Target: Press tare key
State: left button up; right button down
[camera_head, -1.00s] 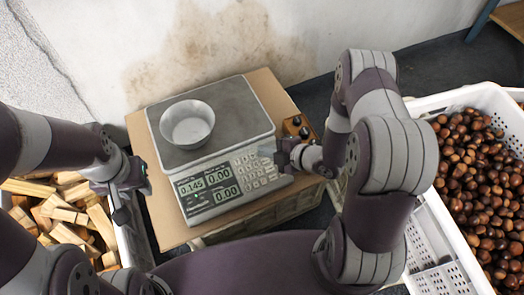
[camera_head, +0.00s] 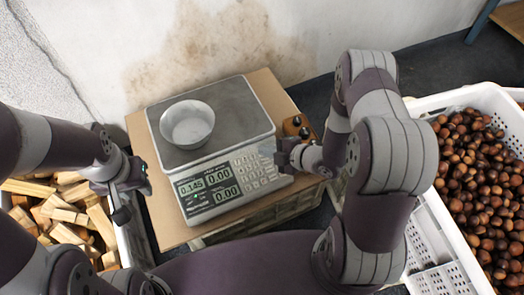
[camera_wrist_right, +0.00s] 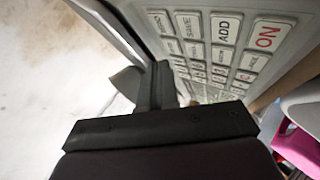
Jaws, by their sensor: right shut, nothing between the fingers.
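The scale (camera_head: 225,115) stands on a cardboard-topped stand with a metal bowl (camera_head: 187,124) on its plate. Its display (camera_head: 207,186) reads 0.145, 0.00 and 0.00. The keypad (camera_head: 256,170) lies right of the display. It also shows in the right wrist view (camera_wrist_right: 228,45), with ON, ADD and SAVE readable; I cannot pick out the tare key. My right gripper (camera_head: 281,152) is shut and empty at the keypad's upper right edge. Its fingers (camera_wrist_right: 158,85) hide some keys; contact cannot be told. My left gripper (camera_head: 121,208) hangs beside the stand's left edge, its jaws unclear.
A white crate of chestnuts (camera_head: 455,100) stands at the right. A crate of wood pieces (camera_head: 70,215) stands at the left. A brown block with dark knobs (camera_head: 298,127) sits at the stand's right edge, close to my right gripper. The wall is behind the scale.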

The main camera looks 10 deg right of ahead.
jog(key=shift+f, duration=0.1)
dwell(0.3)
jog(key=shift+w+f, duration=0.15)
jog(key=shift+f, duration=0.15)
jog(key=shift+f+b, duration=0.3)
jog(key=shift+b, duration=0.2)
dwell(0.3)
dwell(0.3)
jog(key=shift+r+p, duration=0.7)
jog(key=shift+p, duration=0.1)
jog(key=shift+r, duration=0.1)
jog(key=r+p, duration=0.1)
jog(key=s+r+p, duration=0.1)
jog(key=r+p, duration=0.1)
jog(key=s+r+p, duration=0.1)
jog(key=shift+d+r+p, duration=0.15)
jog(key=shift+r+p, duration=0.15)
jog(key=shift+p, duration=0.1)
